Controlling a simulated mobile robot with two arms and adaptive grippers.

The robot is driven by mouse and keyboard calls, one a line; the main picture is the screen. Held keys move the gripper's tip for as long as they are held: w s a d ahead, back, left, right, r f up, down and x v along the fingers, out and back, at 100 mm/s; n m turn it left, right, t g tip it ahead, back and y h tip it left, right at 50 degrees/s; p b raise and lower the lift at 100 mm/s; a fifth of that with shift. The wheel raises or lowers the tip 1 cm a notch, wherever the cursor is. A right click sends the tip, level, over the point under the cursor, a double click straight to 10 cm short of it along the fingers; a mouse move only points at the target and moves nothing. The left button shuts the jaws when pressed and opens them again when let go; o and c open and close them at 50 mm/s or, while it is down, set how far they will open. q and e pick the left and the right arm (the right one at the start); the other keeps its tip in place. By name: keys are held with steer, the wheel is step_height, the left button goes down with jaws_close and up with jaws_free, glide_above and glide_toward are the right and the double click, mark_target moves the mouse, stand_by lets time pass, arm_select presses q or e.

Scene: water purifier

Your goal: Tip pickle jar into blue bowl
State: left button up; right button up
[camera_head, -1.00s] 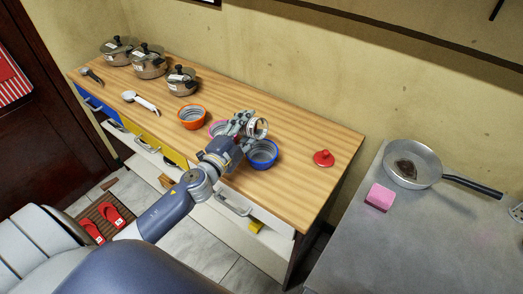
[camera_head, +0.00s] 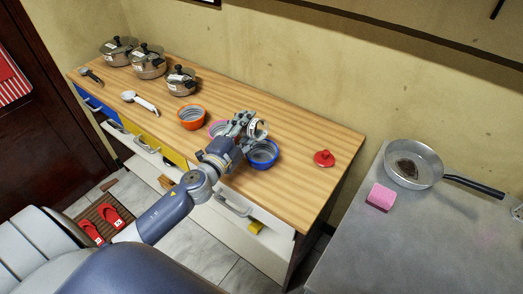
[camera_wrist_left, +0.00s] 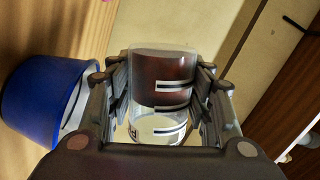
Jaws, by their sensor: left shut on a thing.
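My left gripper (camera_head: 246,124) is shut on the pickle jar (camera_head: 258,129), a clear glass jar held above the counter. In the left wrist view the jar (camera_wrist_left: 163,78) sits between both fingers, with dark red-brown content and a striped label. The jar looks tilted onto its side; how far is hard to tell. The blue bowl (camera_head: 263,155) stands on the wooden counter just below and in front of the jar. In the left wrist view the bowl (camera_wrist_left: 38,102) is at the left, apart from the jar. My right gripper is not in view.
A red lid (camera_head: 324,158) lies to the right on the counter (camera_head: 300,185). Several pots (camera_head: 149,62) stand far left. A pan (camera_head: 414,163) and pink sponge (camera_head: 381,197) are on the grey table.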

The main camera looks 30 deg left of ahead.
arm_select(q)
steer(key=shift+a+f+m+b, duration=0.1)
steer(key=shift+f+m+b, duration=0.2)
steer(key=shift+m+b, duration=0.5)
stand_by(1.5)
steer(key=shift+d+r+m+t+h, duration=0.15)
steer(key=shift+d+r+m+t, duration=0.2)
steer(key=shift+m, duration=0.55)
steer(key=shift+d+r+m+t+h, duration=0.15)
steer(key=shift+r+m, duration=0.3)
steer(key=shift+m, duration=0.45)
stand_by(3.5)
steer(key=shift+f+b, duration=0.1)
steer(key=shift+b, duration=0.2)
